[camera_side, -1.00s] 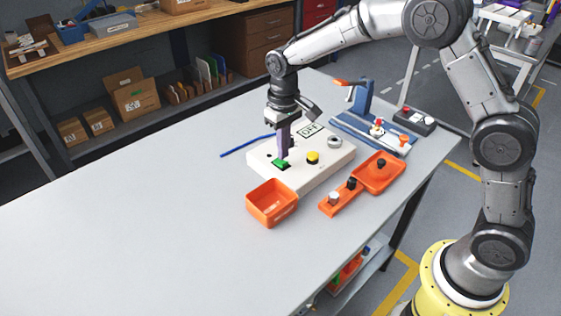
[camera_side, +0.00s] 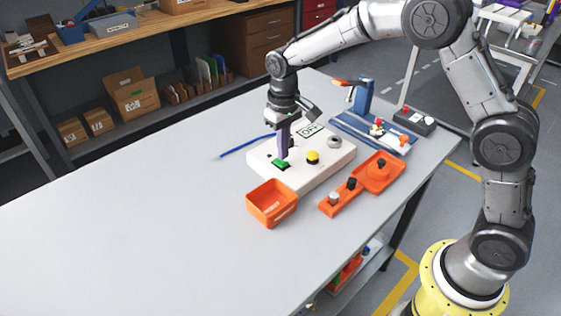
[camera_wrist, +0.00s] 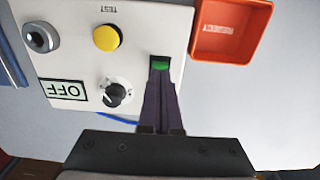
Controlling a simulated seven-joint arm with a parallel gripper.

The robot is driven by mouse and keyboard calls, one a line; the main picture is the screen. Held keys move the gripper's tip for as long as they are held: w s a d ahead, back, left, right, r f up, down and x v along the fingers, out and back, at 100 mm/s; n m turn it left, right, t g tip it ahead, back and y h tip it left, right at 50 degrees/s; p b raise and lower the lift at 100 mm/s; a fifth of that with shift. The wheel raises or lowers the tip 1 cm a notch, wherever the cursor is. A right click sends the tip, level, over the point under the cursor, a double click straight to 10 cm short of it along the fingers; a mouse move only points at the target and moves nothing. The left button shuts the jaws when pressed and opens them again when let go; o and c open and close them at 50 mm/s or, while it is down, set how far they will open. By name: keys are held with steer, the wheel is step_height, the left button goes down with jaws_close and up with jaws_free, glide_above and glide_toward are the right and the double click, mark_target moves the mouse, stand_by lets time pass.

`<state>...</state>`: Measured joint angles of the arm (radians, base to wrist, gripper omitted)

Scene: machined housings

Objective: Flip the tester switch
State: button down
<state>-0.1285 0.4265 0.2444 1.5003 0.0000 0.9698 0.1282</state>
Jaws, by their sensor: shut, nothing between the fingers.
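The white tester box (camera_side: 330,165) lies on the grey table. Its green switch (camera_side: 282,163) sits near the box's front left corner and also shows in the wrist view (camera_wrist: 160,64). My gripper (camera_side: 283,154) is shut and empty, pointing down, with its purple fingertips right at the green switch. In the wrist view the fingertips (camera_wrist: 160,78) cover part of the switch; I cannot tell whether they touch it. The box also bears a yellow TEST button (camera_wrist: 106,38), a black knob (camera_wrist: 115,95), a round grey fitting (camera_wrist: 40,37) and a display reading OFF (camera_wrist: 65,89).
An open orange bin (camera_side: 271,203) stands close in front of the box. An orange holder (camera_side: 340,198) and an orange tray (camera_side: 378,174) lie to the right. A blue fixture (camera_side: 362,98) and a grey button box (camera_side: 414,121) are behind. The table's left side is clear.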

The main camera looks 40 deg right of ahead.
steer(key=shift+f, duration=0.95)
stand_by(0.5)
steer(key=shift+r, duration=3.5)
step_height(320, 180, up, 4)
steer(key=t, duration=0.1)
glide_above(284, 162)
steer(key=s+d+r+t, duration=0.3)
steer(key=s+d+r, duration=0.1)
steer(key=s+r, duration=0.85)
steer(key=s+d+f, duration=0.1)
steer(key=s+f, duration=0.3)
steer(key=s, duration=0.5)
steer(key=s+f+t, duration=0.1)
steer(key=s+f, duration=0.3)
steer(key=s, duration=0.4)
steer(key=shift+s+d+t, duration=0.3)
steer(key=shift+s+d, duration=0.05)
